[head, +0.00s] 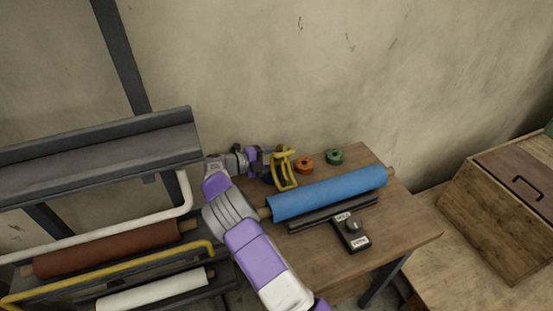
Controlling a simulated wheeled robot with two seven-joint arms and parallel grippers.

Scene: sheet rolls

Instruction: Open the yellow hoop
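A yellow tubular hoop (110,270) runs along the lower rack at the left, above and in front of a white roll (155,291). Its left end bends down at the picture's edge, and its right end bends down near the rack's side. My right arm comes in from the bottom, and its gripper (268,164) is over the table's back left, far to the right of that hoop. The gripper is beside a small yellow frame-like object (285,169); I cannot tell whether it touches or holds it. The fingers are too small to read. My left gripper is out of view.
A white hoop (100,234) and a brown roll (110,248) sit higher on the rack, under a grey shelf (100,140). The table (400,235) holds a blue roll (330,192), an orange ring (304,165), a green ring (335,156) and a dark control box (352,232). A wooden cabinet (500,215) is at right.

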